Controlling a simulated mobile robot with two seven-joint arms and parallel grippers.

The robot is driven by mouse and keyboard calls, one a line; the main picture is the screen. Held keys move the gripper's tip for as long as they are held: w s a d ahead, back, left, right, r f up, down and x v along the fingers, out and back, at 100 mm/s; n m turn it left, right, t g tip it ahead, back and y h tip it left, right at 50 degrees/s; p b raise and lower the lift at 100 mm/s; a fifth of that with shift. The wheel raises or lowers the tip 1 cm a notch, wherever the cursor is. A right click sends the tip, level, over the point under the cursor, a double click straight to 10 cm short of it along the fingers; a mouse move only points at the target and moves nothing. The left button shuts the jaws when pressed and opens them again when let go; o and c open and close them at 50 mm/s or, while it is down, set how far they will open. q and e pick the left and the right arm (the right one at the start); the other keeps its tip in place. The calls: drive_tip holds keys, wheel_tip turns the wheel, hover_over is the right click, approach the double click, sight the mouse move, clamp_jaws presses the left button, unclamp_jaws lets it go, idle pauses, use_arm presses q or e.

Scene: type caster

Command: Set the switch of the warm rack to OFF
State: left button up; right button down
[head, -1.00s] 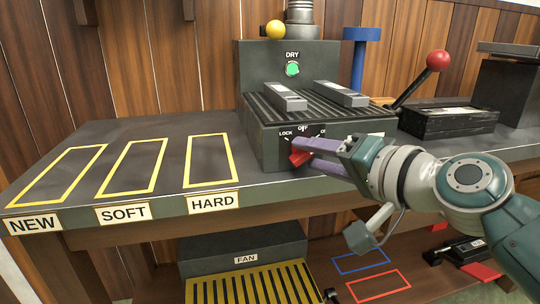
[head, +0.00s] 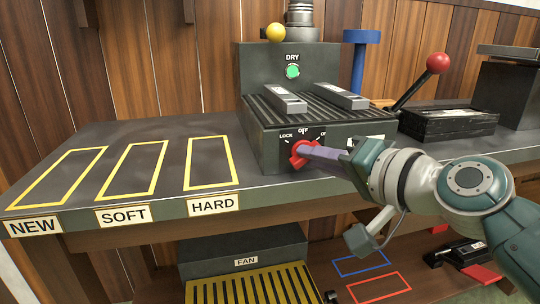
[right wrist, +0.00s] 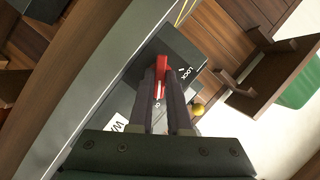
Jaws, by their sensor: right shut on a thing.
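The warm rack (head: 262,150) is a dark box with a ribbed top on the bench. Its front carries a dial marked LOCK, OFF and a third label that is partly covered. The red switch (head: 298,157) sits below these labels. My right gripper (head: 306,152) is shut on it, reaching in from the right. In the right wrist view the red switch (right wrist: 161,78) shows between the two fingers, with LOCK just right of it. The fingers hide part of the switch, so I cannot tell exactly which mark it points to. My left gripper is not in view.
Two grey bars (head: 286,99) lie on the rack's top. A red-knobbed lever (head: 438,63) and a black block (head: 447,122) stand to the right. The bench left of the rack is clear, with yellow outlines. A FAN unit (head: 240,250) stands below.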

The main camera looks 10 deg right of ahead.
drive_tip(key=shift+a+r+n+g+h+p, duration=0.15)
drive_tip(key=shift+n+h+p, duration=0.9)
drive_tip(key=shift+p, duration=0.8)
drive_tip(key=shift+a+n+g+h+p, duration=0.1)
drive_tip(key=shift+n+h+p, duration=0.6)
drive_tip(key=shift+n+p, duration=0.95)
drive_tip(key=shift+a+r+n+g+h+p, duration=0.15)
drive_tip(key=shift+n+h+p, duration=0.8)
drive_tip(key=shift+p, duration=1.15)
drive_tip(key=shift+d, duration=0.1)
drive_tip(key=c, duration=0.9)
unclamp_jaws()
drive_tip(key=shift+f, duration=0.1)
drive_tip(key=shift+o, duration=0.2)
drive_tip(key=shift+s, duration=0.1)
